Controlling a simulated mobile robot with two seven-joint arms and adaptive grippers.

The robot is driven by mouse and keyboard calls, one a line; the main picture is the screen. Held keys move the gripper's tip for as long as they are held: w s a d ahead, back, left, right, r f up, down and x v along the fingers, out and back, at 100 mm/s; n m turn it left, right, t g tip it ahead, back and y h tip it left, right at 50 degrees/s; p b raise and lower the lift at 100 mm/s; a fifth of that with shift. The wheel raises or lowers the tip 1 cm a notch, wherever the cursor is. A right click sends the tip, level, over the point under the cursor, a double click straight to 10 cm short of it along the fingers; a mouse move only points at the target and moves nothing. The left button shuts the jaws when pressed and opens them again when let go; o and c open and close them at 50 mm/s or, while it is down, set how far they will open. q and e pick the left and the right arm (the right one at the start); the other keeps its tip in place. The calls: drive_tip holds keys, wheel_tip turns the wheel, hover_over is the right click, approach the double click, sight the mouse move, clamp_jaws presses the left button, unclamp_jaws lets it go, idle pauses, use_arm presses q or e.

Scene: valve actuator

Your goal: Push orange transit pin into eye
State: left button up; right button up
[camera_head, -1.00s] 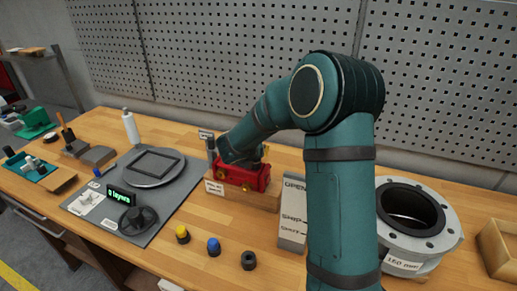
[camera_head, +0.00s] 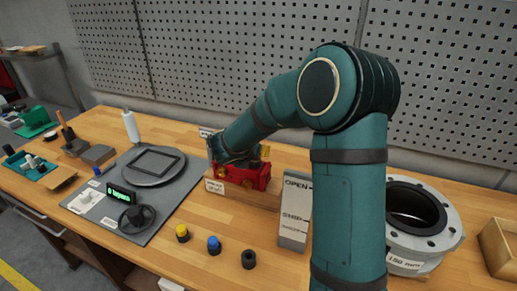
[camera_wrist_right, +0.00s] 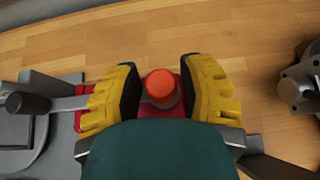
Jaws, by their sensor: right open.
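The red valve actuator (camera_head: 255,178) sits on a wooden block (camera_head: 232,193) at the middle of the bench, with brass-yellow fittings on it. In the right wrist view a round orange-red cap (camera_wrist_right: 161,86), which looks like the orange transit pin, stands over the red body (camera_wrist_right: 152,110). My right gripper (camera_wrist_right: 161,78) is open, its yellow fingers with black pads on either side of the cap. I see gaps at both sides of it. In the head view my right arm's end covers part of the actuator, so the pin and the eye cannot be made out there. My left gripper is out of view.
A plate marked OPEN and SHIP (camera_head: 294,212) stands right of the actuator. A grey flanged ring (camera_head: 448,240) lies farther right. Yellow (camera_head: 182,234), blue (camera_head: 214,246) and black (camera_head: 249,260) knobs stand in front. A grey mat (camera_head: 165,212) lies left.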

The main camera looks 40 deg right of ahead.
drive_tip(key=v, duration=0.9)
drive_tip(key=shift+d, duration=0.1)
